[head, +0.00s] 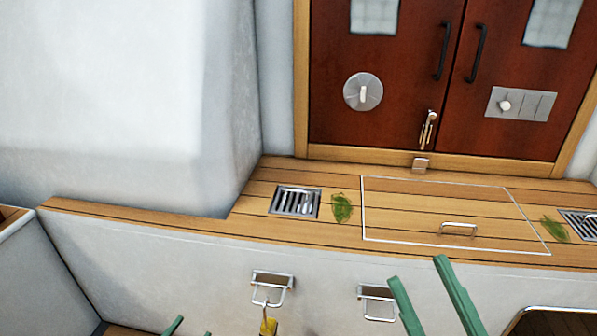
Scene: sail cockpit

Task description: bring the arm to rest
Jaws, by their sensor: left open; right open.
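My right gripper (417,270) shows at the bottom right of centre as two green fingers pointing up. The fingers are apart, with nothing visible between them. My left gripper (192,326) shows only as two green fingertips at the bottom edge, also apart. The rest of it is below the frame. Both are in front of the white cockpit wall (190,245), in the lower part of the view.
A metal bracket (272,279) has a hook with a yellow thing (268,327) hanging, cut off below. A second bracket (377,300) is beside my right gripper. The wooden ledge (410,205) holds a drain grate (295,202), green leaves (342,208) and a handled hatch (458,229). Red-brown doors (385,125) stand behind.

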